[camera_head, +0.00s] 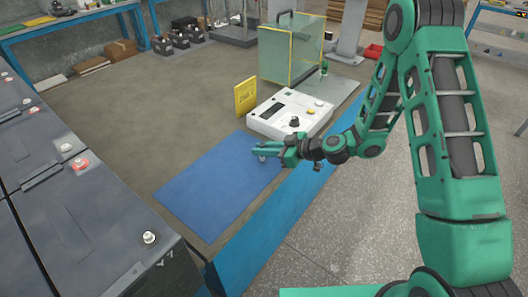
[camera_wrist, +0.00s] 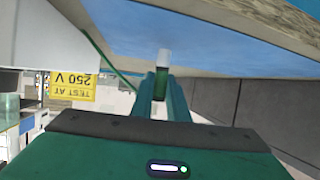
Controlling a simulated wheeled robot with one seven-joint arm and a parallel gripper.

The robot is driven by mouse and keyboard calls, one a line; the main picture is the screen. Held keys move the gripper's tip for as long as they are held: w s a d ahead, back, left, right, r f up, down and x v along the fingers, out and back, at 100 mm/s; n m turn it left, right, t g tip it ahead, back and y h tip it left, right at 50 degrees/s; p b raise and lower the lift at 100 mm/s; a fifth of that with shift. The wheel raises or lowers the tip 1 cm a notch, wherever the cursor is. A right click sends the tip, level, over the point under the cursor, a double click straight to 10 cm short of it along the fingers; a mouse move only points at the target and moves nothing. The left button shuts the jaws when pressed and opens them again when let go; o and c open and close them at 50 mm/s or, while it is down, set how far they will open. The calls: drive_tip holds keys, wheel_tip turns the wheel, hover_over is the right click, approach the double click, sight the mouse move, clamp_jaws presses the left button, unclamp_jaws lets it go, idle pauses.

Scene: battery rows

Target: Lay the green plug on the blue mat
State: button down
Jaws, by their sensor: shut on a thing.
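My gripper (camera_head: 260,150) is over the right part of the blue mat (camera_head: 210,190), near the white test box. It is shut on the green plug (camera_wrist: 161,80), whose green body and pale tip (camera_wrist: 164,55) show between the fingers in the wrist view. In the head view the fingers mostly hide the plug; only a small pale bit shows beneath them. The blue mat fills the top of the wrist view (camera_wrist: 230,35), which looks upside down. I cannot tell whether the plug touches the mat.
The white test box (camera_head: 285,116) with a dark knob stands just behind my gripper, beside a yellow sign (camera_head: 245,97) and a clear guard (camera_head: 291,50). A small green thing (camera_head: 324,68) stands by the guard. Large dark batteries (camera_head: 80,200) line the left. The mat's left part is clear.

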drive_tip(key=shift+f, duration=0.55)
drive_tip(key=shift+f, duration=0.1)
drive_tip(key=c, duration=1.7)
unclamp_jaws()
drive_tip(key=shift+d+r, duration=0.2)
drive_tip(key=shift+r, duration=0.05)
drive_tip(key=v, duration=1.1)
drive_tip(key=shift+s+d+r, duration=0.2)
drive_tip(key=shift+s, duration=0.05)
